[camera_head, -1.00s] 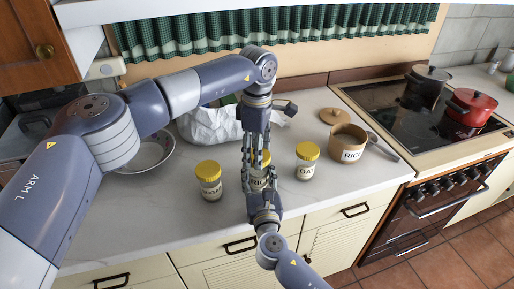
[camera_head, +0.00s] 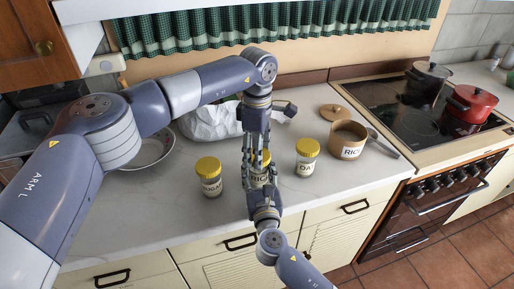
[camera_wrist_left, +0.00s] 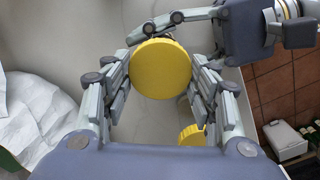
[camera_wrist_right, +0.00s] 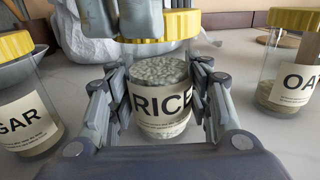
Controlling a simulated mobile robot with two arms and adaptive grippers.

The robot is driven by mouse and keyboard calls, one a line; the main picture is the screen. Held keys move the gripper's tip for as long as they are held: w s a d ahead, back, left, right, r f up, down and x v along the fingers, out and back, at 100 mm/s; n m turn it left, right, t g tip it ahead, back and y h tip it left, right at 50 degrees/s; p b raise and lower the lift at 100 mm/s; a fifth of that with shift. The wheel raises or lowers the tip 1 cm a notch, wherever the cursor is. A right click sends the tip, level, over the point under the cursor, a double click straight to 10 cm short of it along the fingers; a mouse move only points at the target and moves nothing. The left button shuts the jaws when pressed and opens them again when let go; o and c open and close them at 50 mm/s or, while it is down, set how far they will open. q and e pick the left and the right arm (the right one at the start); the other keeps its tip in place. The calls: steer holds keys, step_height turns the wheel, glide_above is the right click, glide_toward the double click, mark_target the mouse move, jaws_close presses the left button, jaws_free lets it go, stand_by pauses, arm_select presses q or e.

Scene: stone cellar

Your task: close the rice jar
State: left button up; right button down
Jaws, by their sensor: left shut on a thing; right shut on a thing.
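The rice jar (camera_wrist_right: 160,100) is a clear glass jar of white grains with a RICE label. It stands upright on the counter, also in the head view (camera_head: 258,181). My right gripper (camera_wrist_right: 162,112) is shut around its body. A yellow lid (camera_wrist_left: 160,68) is between the fingers of my left gripper (camera_wrist_left: 160,72), which is shut on it from above. In the right wrist view the lid (camera_wrist_right: 182,24) is at the jar's top, partly hidden by the left fingers. I cannot tell whether it is fully seated.
A yellow-lidded sugar jar (camera_head: 209,182) stands left of the rice jar, an oats jar (camera_head: 305,161) right. A white bag (camera_head: 210,122) lies behind. The front counter is clear.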

arm_select(q)
steer(key=m, duration=0.4)
steer(key=shift+w+m, duration=0.1)
steer(key=shift+m, duration=0.3)
steer(key=m, duration=1)
steer(key=shift+w+m, duration=0.1)
steer(key=shift+m, duration=0.2)
steer(key=m, duration=0.5)
steer(key=shift+d, duration=0.1)
steer(key=o, duration=0.7)
